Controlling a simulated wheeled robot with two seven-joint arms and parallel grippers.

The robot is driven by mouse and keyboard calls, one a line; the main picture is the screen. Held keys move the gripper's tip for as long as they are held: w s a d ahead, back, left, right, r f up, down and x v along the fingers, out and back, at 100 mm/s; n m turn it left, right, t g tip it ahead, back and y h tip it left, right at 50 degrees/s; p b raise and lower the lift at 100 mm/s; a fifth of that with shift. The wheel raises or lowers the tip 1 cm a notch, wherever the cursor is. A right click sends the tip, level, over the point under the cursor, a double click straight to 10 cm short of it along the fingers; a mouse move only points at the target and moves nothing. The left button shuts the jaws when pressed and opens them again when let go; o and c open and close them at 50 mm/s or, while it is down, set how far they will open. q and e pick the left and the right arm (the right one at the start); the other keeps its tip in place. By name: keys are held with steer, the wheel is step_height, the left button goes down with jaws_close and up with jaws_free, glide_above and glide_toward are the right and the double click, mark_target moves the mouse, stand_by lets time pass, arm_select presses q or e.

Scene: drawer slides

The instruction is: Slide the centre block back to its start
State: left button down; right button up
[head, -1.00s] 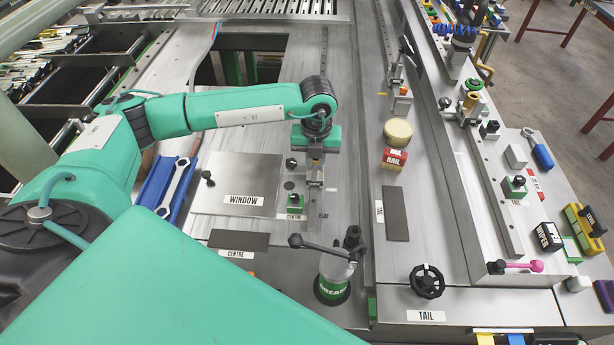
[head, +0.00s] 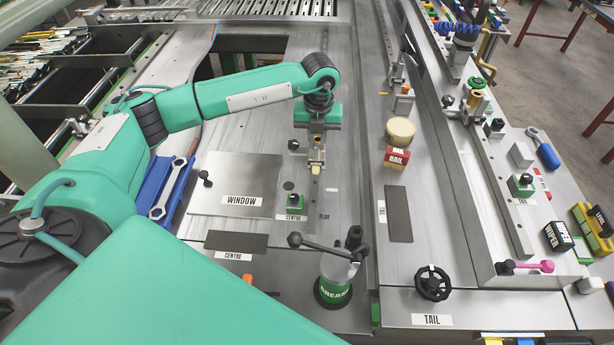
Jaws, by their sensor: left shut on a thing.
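The centre slide's metal block (head: 317,163) sits on its narrow rail, right of the WINDOW plate (head: 238,190). A black knob (head: 293,145) stands at its left side. My left gripper (head: 317,148) points down from above and is shut on the block. The fingers hide much of the block. There is a gap between the block and this stop. My right gripper is not in view.
A grease tin (head: 333,290) and a black-handled lever (head: 325,247) stand at the near end. A spanner (head: 173,187) lies in a blue tray. The rail beyond the gripper looks clear.

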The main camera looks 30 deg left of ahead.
arm_select(q)
steer(key=shift+w+a+b, duration=0.4)
steer(key=shift+w+a, duration=0.05)
steer(key=shift+w, duration=0.55)
steer(key=shift+w+a+b, duration=0.45)
steer(key=shift+w+a, duration=0.05)
steer(key=shift+w, duration=0.45)
steer(key=shift+w+a+b, duration=0.4)
steer(key=shift+w+a, duration=0.05)
steer(key=shift+w, duration=0.55)
steer(key=c, duration=1.5)
jaws_free()
steer(key=shift+r, duration=0.1)
step_height(320, 180, up, 6)
steer(key=p, duration=0.3)
step_height(320, 180, up, 14)
steer(key=b, duration=0.3)
steer(key=shift+f+b, duration=0.2)
steer(key=shift+b, duration=0.1)
